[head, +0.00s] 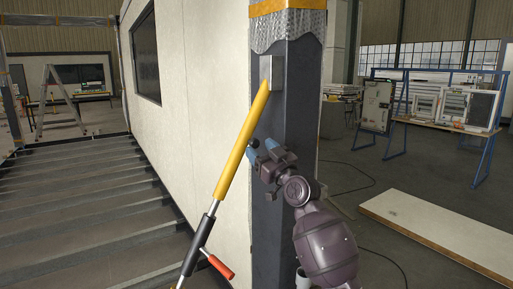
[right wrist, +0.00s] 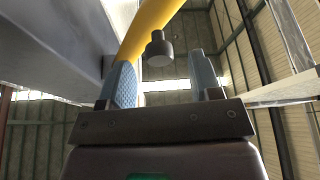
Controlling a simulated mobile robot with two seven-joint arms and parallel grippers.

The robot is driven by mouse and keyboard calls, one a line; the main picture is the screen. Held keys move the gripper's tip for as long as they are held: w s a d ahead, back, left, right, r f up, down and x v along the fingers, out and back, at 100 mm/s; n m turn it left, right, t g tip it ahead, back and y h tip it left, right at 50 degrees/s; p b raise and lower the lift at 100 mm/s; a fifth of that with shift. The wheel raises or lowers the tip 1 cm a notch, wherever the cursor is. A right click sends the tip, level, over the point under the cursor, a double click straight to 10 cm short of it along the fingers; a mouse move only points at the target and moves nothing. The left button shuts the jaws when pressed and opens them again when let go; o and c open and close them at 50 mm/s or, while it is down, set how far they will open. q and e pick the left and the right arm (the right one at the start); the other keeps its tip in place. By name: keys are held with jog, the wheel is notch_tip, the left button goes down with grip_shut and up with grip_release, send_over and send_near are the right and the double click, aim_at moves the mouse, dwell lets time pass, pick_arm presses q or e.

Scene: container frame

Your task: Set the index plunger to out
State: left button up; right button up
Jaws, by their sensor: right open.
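The index plunger (right wrist: 159,48) shows in the right wrist view as a dark grey cylindrical knob on the side of a yellow tube (right wrist: 145,27). In the head view, the yellow tube (head: 240,147) slants from a bracket on a post down to the lower left; I cannot make out the knob there. My right gripper (head: 262,147) is beside the tube, to its right, with blue fingertips. In the right wrist view, the gripper (right wrist: 162,75) is open and empty, and the knob appears between and beyond its fingers. My left gripper is not in view.
A dark post (head: 287,110) with a bracket (head: 270,73) stands right behind the tube. A black sleeve (head: 199,245) and red handle (head: 219,267) are at the tube's lower end. A white wall (head: 200,100) is left; a pale panel (head: 440,232) lies right.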

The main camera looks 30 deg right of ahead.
jog(key=b+v, duration=0.1)
jog(key=v, duration=0.7)
jog(key=shift+m, duration=0.3)
